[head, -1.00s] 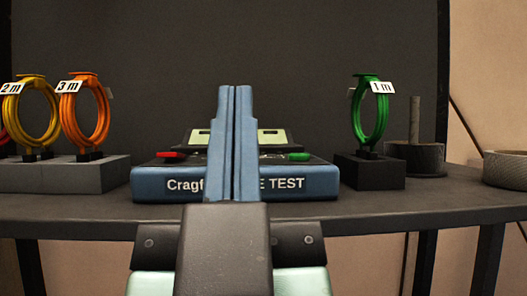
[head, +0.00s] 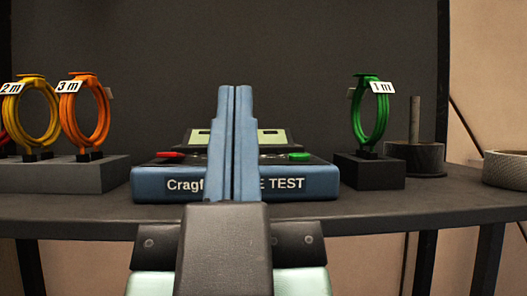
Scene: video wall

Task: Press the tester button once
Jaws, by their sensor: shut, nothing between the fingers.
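The blue tester (head: 310,184) sits on the dark shelf, with "TEST" lettering on its front face. A red piece (head: 170,155) is on its top at the left and a green piece (head: 299,156) at the right. A pale display (head: 270,137) shows at its back on both sides of my gripper. My gripper (head: 235,90) is shut and empty, its two blue fingers together in front of the tester's middle. The fingers hide the middle of the tester and part of its lettering. I cannot tell whether the fingers touch it, nor which piece is the button.
Yellow (head: 32,112) and orange (head: 84,115) cable coils tagged 2 m and 3 m stand on a grey block (head: 85,176) at left. A green coil (head: 371,113) stands on a black block (head: 370,175) at right. A round base with a post (head: 415,155) is farther right.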

